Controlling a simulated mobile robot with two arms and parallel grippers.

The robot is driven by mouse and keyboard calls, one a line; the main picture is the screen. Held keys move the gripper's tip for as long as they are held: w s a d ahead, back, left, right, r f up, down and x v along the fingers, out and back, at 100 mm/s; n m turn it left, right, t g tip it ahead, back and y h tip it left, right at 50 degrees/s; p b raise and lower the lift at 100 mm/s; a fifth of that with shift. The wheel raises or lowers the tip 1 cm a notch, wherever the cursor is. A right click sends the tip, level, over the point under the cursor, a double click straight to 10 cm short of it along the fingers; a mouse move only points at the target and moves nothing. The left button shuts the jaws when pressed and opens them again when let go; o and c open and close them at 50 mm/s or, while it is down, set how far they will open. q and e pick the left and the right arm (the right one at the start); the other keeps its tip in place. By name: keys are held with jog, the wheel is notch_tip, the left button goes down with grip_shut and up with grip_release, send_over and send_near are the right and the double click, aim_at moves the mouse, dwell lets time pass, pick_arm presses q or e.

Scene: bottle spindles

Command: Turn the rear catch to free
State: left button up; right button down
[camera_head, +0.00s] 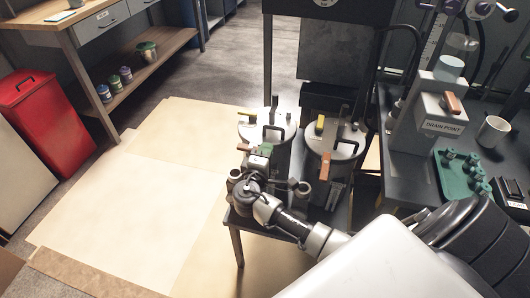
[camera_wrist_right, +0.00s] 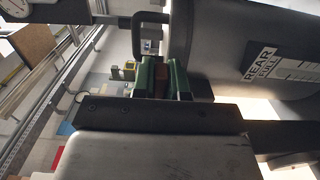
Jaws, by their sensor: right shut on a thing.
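Two grey lidded canisters stand side by side in the head view, a left one (camera_head: 283,126) and a right one (camera_head: 349,149). In the wrist view, the canister (camera_wrist_right: 215,60) beside my gripper bears a label (camera_wrist_right: 262,62) reading REAR FULL. My right gripper (camera_head: 262,152) is at the near side of the left canister's lid. Its green fingers are shut on the brown catch handle (camera_wrist_right: 161,80), which shows between them in the wrist view. The fingers hide most of the catch, so its angle cannot be told. My left gripper is not in view.
The right canister has its own orange handle (camera_head: 326,163) and a yellow piece (camera_head: 319,124) on its lid.

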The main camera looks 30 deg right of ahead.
jog(key=shift+n+t+y, duration=0.3)
jog(key=c, duration=1.1)
grip_release()
jog(key=shift+c, duration=0.2)
jog(key=v, duration=1)
jog(key=shift+s+a+b, duration=0.2)
jog(key=shift+a+b, duration=0.1)
jog(key=shift+b, duration=0.05)
